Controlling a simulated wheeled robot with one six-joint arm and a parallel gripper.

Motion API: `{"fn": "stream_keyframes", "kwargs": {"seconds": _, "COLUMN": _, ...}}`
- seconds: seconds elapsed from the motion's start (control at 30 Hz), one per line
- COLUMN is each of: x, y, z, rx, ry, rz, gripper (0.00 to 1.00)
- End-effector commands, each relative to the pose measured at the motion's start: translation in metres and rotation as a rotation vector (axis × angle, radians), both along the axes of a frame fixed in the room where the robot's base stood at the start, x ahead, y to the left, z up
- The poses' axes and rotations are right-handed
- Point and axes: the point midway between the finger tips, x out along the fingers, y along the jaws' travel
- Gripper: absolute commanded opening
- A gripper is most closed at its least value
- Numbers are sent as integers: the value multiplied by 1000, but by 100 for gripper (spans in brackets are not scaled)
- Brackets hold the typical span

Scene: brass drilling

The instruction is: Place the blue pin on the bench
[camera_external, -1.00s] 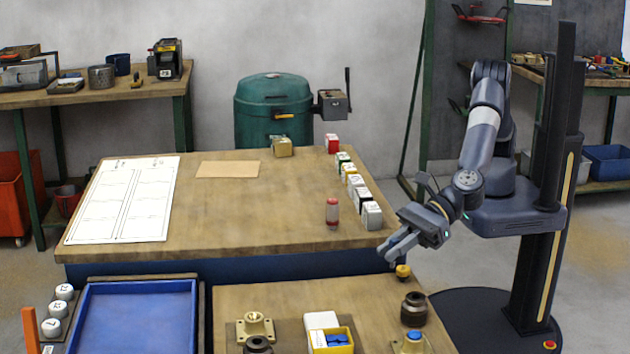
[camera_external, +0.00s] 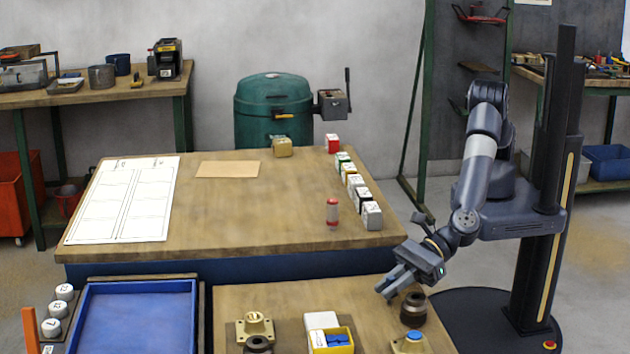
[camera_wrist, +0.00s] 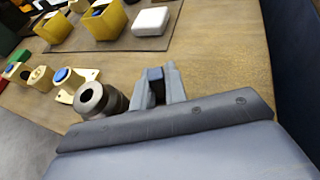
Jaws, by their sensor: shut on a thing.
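My gripper (camera_external: 386,290) is low over the near wooden bench (camera_external: 285,293), close to its right edge, with its fingers pointing down and left. In the wrist view, the fingers (camera_wrist: 158,82) are closed around a small blue piece, which looks like the blue pin (camera_wrist: 155,73). Only a bit of it shows between the fingertips. The pin cannot be made out in the external view. I cannot tell whether it touches the bench. Bare wood (camera_wrist: 220,60) lies to the right of the fingers in the wrist view.
A dark ring-shaped cylinder (camera_external: 413,309) stands close beside my gripper. A blue-topped flanged part (camera_external: 412,341) is in front of it. A yellow bin with blue pieces (camera_external: 346,335), a white box (camera_external: 320,321) and a brass flange (camera_external: 255,326) stand further left. The bench's back middle is clear.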

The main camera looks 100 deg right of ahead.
Motion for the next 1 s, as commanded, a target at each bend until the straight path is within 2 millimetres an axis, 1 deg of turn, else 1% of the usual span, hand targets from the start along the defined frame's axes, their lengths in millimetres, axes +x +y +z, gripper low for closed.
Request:
{"fn": "stream_keyframes", "kwargs": {"seconds": 0.03, "x": 0, "y": 0, "z": -2, "rx": 0, "ry": 0, "rz": 0, "gripper": 14}}
{"fn": "stream_keyframes", "kwargs": {"seconds": 0.3, "x": 0, "y": 0, "z": -1, "rx": 0, "ry": 0, "rz": 0, "gripper": 35}}
{"fn": "stream_keyframes", "kwargs": {"seconds": 0.53, "x": 0, "y": 0, "z": 0, "rx": 0, "ry": 0, "rz": 0, "gripper": 35}}
{"fn": "stream_keyframes", "kwargs": {"seconds": 0.67, "x": 0, "y": 0, "z": 5, "rx": 0, "ry": 0, "rz": 0, "gripper": 35}}
{"fn": "stream_keyframes", "kwargs": {"seconds": 0.77, "x": -11, "y": -4, "z": 7, "rx": -1, "ry": 0, "rz": 1, "gripper": 35}}
{"fn": "stream_keyframes", "kwargs": {"seconds": 1.0, "x": -50, "y": -20, "z": 23, "rx": 0, "ry": 0, "rz": 2, "gripper": 35}}
